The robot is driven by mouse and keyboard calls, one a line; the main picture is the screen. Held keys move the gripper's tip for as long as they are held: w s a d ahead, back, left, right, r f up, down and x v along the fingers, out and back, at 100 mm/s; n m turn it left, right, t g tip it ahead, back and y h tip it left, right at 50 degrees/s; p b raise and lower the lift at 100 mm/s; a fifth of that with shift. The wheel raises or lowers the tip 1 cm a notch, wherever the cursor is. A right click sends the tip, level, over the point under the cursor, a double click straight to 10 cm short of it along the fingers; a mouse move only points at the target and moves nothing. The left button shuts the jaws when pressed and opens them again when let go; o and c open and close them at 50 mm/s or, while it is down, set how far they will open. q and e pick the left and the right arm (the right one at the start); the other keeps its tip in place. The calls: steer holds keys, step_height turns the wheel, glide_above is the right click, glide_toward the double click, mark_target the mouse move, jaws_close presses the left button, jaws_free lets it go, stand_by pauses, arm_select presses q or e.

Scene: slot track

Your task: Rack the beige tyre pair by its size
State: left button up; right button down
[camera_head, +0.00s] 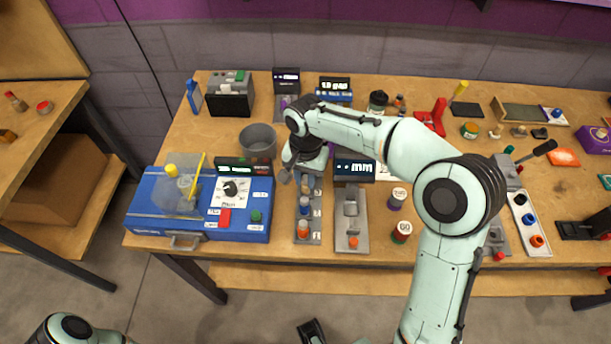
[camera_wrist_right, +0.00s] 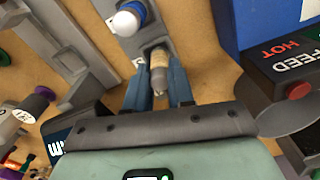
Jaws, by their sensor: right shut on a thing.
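The beige tyre pair (camera_wrist_right: 158,70) stands between the two blue fingers of my right gripper (camera_wrist_right: 158,92) in the right wrist view. My right gripper is shut on it. The pair is at a slot of the grey rack (camera_wrist_right: 105,10), beside a blue tyre pair (camera_wrist_right: 129,18); I cannot tell how deep it sits. In the head view my right gripper (camera_head: 304,182) is over the far part of the rack (camera_head: 315,236), and the pair is mostly hidden. A blue pair (camera_head: 304,206) and an orange pair (camera_head: 303,230) stand in nearer slots.
A blue machine (camera_head: 150,226) with a dial panel stands left of the rack. A grey gauge (camera_head: 351,238) with an mm display (camera_head: 355,170) stands right of it. A grey bin (camera_head: 258,141) is behind. Another rack (camera_head: 520,203) with coloured pieces lies far right.

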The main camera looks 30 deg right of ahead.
mark_target(305, 177)
steer(key=c, duration=1)
jaws_free()
steer(key=shift+f, duration=0.1)
steer(key=shift+r, duration=0.3)
step_height(305, 177, up, 12)
steer(key=shift+f+p, duration=0.1)
steer(key=shift+p, duration=1.1)
